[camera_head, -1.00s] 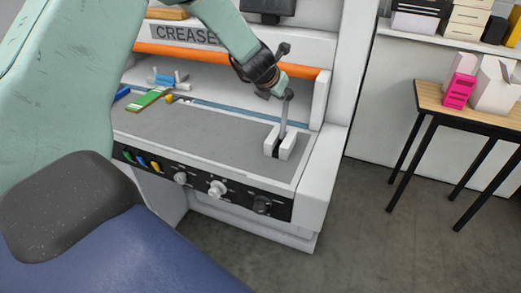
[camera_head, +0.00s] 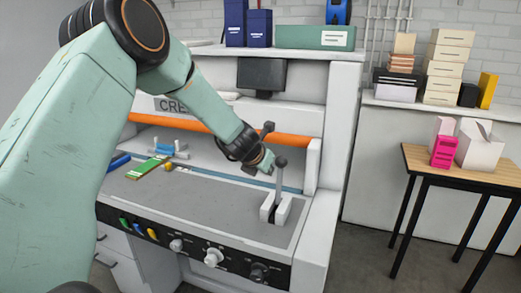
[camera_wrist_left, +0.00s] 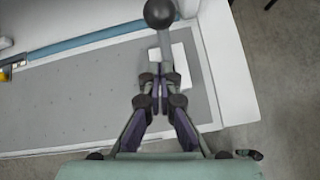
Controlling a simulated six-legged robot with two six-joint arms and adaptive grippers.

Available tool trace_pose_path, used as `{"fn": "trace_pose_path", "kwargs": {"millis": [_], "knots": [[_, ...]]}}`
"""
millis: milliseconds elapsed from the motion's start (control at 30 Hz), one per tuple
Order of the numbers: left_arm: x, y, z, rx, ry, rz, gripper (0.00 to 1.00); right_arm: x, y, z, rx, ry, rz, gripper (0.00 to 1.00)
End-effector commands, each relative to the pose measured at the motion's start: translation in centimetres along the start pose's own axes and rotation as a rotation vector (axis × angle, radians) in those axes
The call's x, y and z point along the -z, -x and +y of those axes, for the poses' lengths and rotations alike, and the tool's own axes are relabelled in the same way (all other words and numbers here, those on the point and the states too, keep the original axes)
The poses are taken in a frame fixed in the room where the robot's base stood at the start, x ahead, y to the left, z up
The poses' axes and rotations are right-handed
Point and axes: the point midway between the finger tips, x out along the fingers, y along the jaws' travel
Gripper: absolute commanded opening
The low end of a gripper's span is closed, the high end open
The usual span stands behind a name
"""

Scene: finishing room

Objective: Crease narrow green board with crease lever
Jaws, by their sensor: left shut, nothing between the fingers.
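The crease lever (camera_head: 278,188) stands nearly upright in its white slotted block (camera_head: 276,210) at the right end of the creaser's grey bed; its dark ball knob is at the top. My left gripper (camera_head: 266,161) is beside the knob, on its left in the head view. In the left wrist view, the gripper's fingers (camera_wrist_left: 160,88) are closed together and empty, close to the lever (camera_wrist_left: 166,52); whether they touch it I cannot tell. The narrow green board (camera_head: 145,168) lies at the left of the bed. My right gripper is out of view.
An orange bar (camera_head: 295,141) crosses above the bed. A front panel holds coloured switches and knobs (camera_head: 213,257). A blue clamp-like piece (camera_head: 168,149) is behind the board. A wooden table (camera_head: 465,169) with a pink box (camera_head: 443,152) stands right. Most of the bed is clear.

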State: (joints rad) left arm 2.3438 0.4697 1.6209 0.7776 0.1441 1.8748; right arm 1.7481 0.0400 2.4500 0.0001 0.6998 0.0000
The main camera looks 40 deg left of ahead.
Motion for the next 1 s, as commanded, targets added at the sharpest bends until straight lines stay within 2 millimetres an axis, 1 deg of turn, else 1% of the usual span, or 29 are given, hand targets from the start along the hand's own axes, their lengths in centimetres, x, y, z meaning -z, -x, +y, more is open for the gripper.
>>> {"fn": "trace_pose_path", "kwargs": {"millis": [33,200,400,500,667,1000], "knots": [[-1.1,1.4,0.2,0.000,0.003,-0.006,0.00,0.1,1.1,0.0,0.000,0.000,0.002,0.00],[-2.3,4.1,0.4,0.000,0.003,-0.006,0.00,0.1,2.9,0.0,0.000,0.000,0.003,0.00],[-3.3,7.0,0.6,0.000,0.001,-0.005,0.00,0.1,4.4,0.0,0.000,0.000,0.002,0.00],[-3.6,8.0,0.7,0.000,0.002,-0.005,0.00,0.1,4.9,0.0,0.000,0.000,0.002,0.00],[-3.6,8.7,0.7,0.000,0.000,-0.003,0.00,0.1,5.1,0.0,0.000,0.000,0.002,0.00],[-3.4,8.8,0.6,-0.001,0.000,-0.004,0.00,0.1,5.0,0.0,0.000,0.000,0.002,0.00]]}}
